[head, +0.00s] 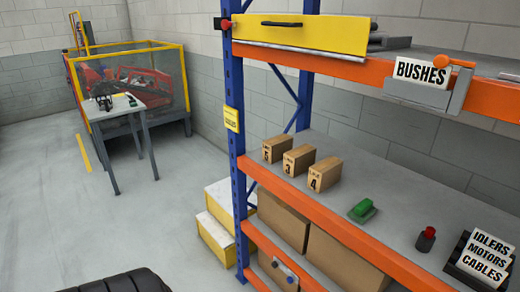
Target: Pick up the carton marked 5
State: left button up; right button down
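Three small brown cartons stand in a row on the middle grey shelf (400,185) of the rack. The leftmost carton (278,149) has a small mark that appears to read 5. The carton marked 3 (299,160) is beside it to the right. The carton marked 4 (325,174) is at the right end of the row. All three are upright, with their marked ends towards the shelf's front edge. Neither of my grippers is in view, and nothing touches the cartons.
A blue upright (236,150) stands left of the cartons, and an orange beam (320,217) edges their shelf. Open floor lies left; a black ribbed shape (118,282) is at the bottom.

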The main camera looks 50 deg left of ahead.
aim_at(274, 148)
jog(key=u, duration=1.5)
